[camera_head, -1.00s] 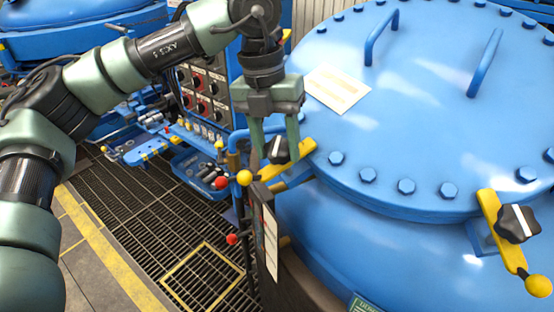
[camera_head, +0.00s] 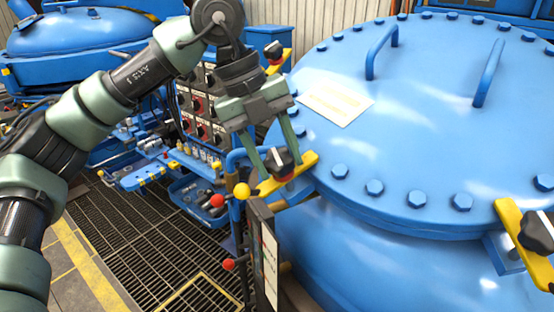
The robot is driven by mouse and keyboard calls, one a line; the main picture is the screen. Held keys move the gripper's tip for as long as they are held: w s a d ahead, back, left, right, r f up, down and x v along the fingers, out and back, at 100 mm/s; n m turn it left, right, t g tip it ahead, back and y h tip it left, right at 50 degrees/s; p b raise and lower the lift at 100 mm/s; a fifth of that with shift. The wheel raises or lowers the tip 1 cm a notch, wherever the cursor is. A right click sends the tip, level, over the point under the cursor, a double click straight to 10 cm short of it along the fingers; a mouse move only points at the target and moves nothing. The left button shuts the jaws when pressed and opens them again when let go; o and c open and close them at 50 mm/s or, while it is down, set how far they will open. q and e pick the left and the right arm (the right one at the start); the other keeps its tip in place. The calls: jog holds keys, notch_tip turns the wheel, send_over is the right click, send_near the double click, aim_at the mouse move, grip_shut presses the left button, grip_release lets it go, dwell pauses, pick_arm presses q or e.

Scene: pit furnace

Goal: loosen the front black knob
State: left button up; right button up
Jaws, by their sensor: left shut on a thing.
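A black knob (camera_head: 281,163) with a white mark and a bit of red sits on a yellow clamp bar (camera_head: 303,165) at the left edge of the blue lid. My left gripper (camera_head: 280,172) comes down from above, tilted, with its two green fingers on either side of this knob, shut on it. A second black knob (camera_head: 538,232) with a white stripe is on another yellow clamp bar (camera_head: 508,213) at the right edge of the picture. A third dark knob with red (camera_head: 273,52) shows on a clamp at the back. My right gripper is not in view.
The large blue lid (camera_head: 440,130) has two raised handles and a ring of bolts. A control panel (camera_head: 200,110) stands behind my left arm. A sign board (camera_head: 269,262) and red ball levers (camera_head: 228,264) stand below the clamp. Grating floor (camera_head: 140,240) lies left.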

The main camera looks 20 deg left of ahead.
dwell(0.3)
pick_arm(q)
jog(key=o, duration=1.4)
jog(key=shift+w, duration=0.15)
jog(key=b+v, duration=0.1)
jog(key=v, duration=0.6)
jog(key=shift+a+r, duration=0.2)
jog(key=shift+r, duration=0.15)
